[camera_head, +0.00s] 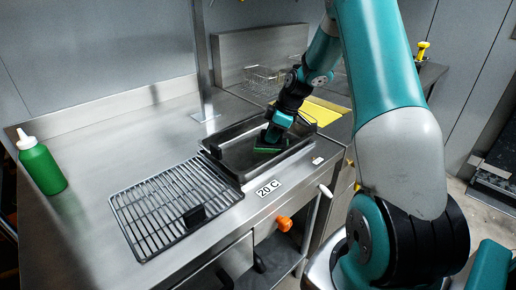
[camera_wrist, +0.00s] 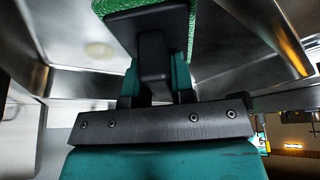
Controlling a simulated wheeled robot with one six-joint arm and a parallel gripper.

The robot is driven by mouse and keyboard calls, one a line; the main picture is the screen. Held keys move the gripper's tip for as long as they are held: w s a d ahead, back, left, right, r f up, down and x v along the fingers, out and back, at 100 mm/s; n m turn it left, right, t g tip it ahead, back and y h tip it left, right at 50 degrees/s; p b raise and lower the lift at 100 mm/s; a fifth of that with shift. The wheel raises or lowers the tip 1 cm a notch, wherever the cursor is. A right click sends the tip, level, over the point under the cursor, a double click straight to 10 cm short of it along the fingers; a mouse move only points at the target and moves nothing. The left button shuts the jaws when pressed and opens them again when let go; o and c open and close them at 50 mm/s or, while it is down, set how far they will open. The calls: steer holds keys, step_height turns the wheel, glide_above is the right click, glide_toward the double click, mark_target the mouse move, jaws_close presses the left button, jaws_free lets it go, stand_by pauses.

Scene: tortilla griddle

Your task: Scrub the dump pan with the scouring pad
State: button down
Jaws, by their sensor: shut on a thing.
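The dump pan (camera_head: 234,153) is a dark rectangular metal pan set in the counter at the middle of the head view. My gripper (camera_head: 273,136) reaches down into it, shut on the black handle of the green scouring pad (camera_head: 268,150). The pad is low inside the pan, toward its right half; whether it touches the floor I cannot tell. In the wrist view, the handle (camera_wrist: 154,65) is between my teal fingers, with the pad's green edge (camera_wrist: 197,25) beyond. A pale round spot (camera_wrist: 98,49) shows on the metal beside the pad.
A wire grate (camera_head: 165,205) with a black handle lies left of the pan. A green bottle (camera_head: 42,168) stands at the far left. A steel post (camera_head: 203,60) rises behind the pan. Wire baskets (camera_head: 262,79) and a yellow board (camera_head: 322,110) are behind it.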

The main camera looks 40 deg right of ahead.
steer(key=shift+d, duration=1.55)
steer(key=shift+a, duration=0.15)
steer(key=shift+w+a, duration=0.2)
steer(key=shift+a, duration=1)
steer(key=shift+w+a, duration=0.15)
steer(key=shift+a, duration=1.05)
steer(key=shift+a, duration=0.25)
steer(key=shift+w+a+r, duration=0.1)
steer(key=shift+w+a, duration=0.15)
steer(key=shift+a, duration=0.85)
steer(key=shift+w+a, duration=0.2)
steer(key=shift+a, duration=0.9)
